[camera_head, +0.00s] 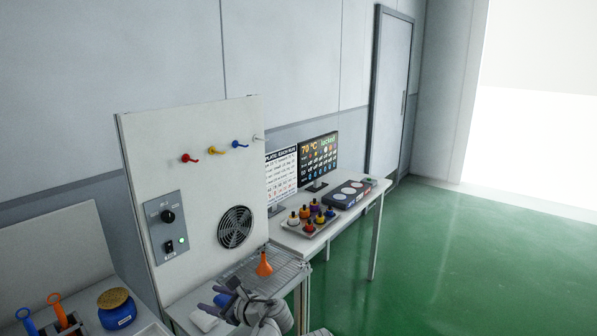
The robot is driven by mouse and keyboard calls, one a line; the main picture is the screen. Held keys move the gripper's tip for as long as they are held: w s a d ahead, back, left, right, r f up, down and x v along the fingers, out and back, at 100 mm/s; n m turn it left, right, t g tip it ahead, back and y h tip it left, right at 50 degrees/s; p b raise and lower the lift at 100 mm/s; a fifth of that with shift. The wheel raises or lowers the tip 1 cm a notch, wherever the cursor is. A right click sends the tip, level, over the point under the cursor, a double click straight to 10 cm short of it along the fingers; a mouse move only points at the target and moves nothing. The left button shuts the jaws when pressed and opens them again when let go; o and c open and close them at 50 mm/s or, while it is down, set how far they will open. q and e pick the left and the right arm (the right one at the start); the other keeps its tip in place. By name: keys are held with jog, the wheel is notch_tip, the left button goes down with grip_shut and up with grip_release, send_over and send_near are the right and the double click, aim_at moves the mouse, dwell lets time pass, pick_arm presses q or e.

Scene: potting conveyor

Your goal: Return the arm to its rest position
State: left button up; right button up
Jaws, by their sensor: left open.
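My left gripper (228,290) shows at the bottom of the head view, low over the front of the bench with the fan panel. Its jaws are open, and I see nothing held between them. An orange funnel-shaped thing (264,265) stands just beyond it on a wire rack (285,268). A white object (204,319) lies left of the gripper, partly hidden by it. A small pale part at the bottom edge, right of the left arm, is too cut off to identify. My right gripper is not in view.
An upright panel (190,240) with coloured hooks and a fan (235,227) stands behind the bench. A table to the right bears a tray (290,227) of several small bottles and a monitor (318,158). A blue jar (117,312) stands at left. Green floor (450,260) is clear.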

pick_arm(q)
jog(key=s+d+f+n+g+h, duration=0.2)
jog(key=s+f+n+g+h, duration=0.55)
jog(key=s+f+n, duration=0.75)
jog(key=s+d+n+h, duration=0.1)
jog(key=s+d, duration=0.1)
jog(key=d, duration=0.5)
jog(key=s+d+n+h, duration=0.2)
jog(key=s+d, duration=0.1)
jog(key=d, duration=0.4)
jog(key=shift+g, duration=0.35)
